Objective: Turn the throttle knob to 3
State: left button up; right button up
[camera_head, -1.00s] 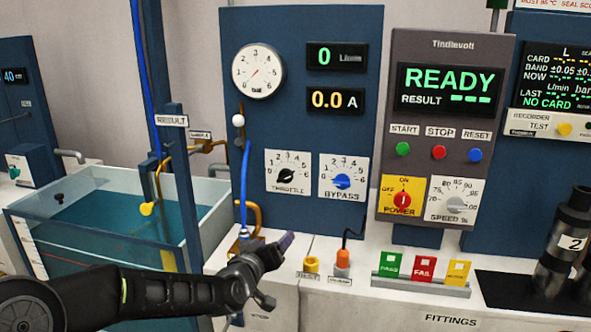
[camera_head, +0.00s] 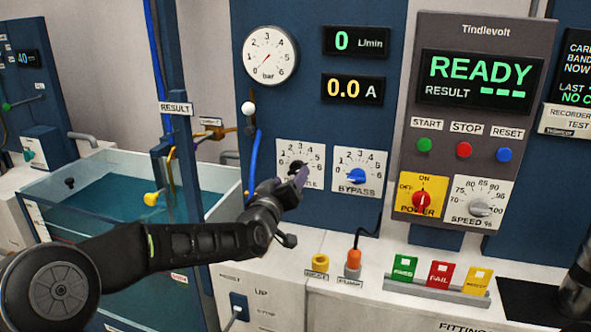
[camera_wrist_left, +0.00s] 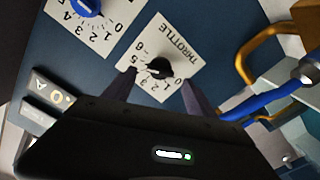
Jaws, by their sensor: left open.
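The throttle knob (camera_wrist_left: 158,68) is a small black knob on a white dial plate (camera_wrist_left: 172,42) numbered 0 to 6. In the left wrist view it sits between the two fingers of my open left gripper (camera_wrist_left: 158,79), with a gap on each side. In the head view the gripper (camera_head: 299,178) is in front of the throttle dial (camera_head: 316,151) and hides its lower part and much of the knob. I cannot read the knob's setting. My right gripper is out of view.
The bypass dial (camera_head: 357,176) with its blue knob is close to the right of the throttle. A blue hose (camera_head: 254,160) and brass pipe run to the left. The power switch (camera_head: 421,199) and speed dial (camera_head: 482,207) are further right.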

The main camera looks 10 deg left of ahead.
aim_at(295, 172)
pick_arm(q)
jog(key=w+p, duration=0.1)
jog(key=w, duration=0.4)
jog(key=shift+w+d, duration=0.15)
jog(key=c, duration=1.4)
